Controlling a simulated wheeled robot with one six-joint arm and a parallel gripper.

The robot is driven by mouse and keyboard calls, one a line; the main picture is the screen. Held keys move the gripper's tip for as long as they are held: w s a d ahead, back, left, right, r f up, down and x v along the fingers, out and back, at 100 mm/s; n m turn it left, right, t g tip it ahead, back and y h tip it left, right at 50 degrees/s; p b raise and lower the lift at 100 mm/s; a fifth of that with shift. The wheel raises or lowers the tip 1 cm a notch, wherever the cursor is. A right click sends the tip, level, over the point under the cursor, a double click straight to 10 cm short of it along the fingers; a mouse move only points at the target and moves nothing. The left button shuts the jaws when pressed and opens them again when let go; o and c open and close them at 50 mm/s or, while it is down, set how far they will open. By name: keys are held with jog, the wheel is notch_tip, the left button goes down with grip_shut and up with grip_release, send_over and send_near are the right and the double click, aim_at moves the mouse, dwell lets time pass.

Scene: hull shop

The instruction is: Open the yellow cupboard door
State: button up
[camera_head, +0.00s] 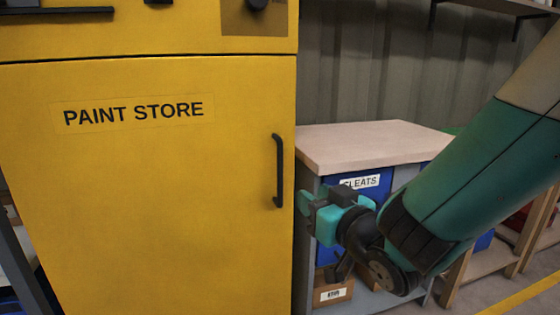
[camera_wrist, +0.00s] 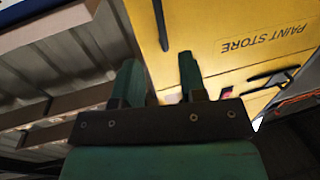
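The yellow cupboard door (camera_head: 150,200) is marked PAINT STORE and looks closed, flush with its frame. Its black upright bar handle (camera_head: 278,170) is near the door's right edge. My gripper (camera_head: 312,210) is to the right of the handle and a little lower, apart from it. In the wrist view the door (camera_wrist: 215,25) fills the upper right, with its label upside down. The handle (camera_wrist: 161,25) lies beyond the fingertips, between their lines. My gripper (camera_wrist: 160,78) has its two fingers wide apart with nothing between them.
A workbench with a pale top (camera_head: 370,142) stands right of the cupboard, close behind my gripper. A blue bin labelled CLEATS (camera_head: 360,182) and a cardboard box (camera_head: 333,292) are on its shelves. Above the door is another yellow panel (camera_head: 170,35) with black fittings. Corrugated wall is behind.

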aim_at(282, 173)
jog(key=x, duration=1.3)
jog(key=shift+w+a, duration=0.15)
jog(key=shift+w, duration=0.15)
grip_shut()
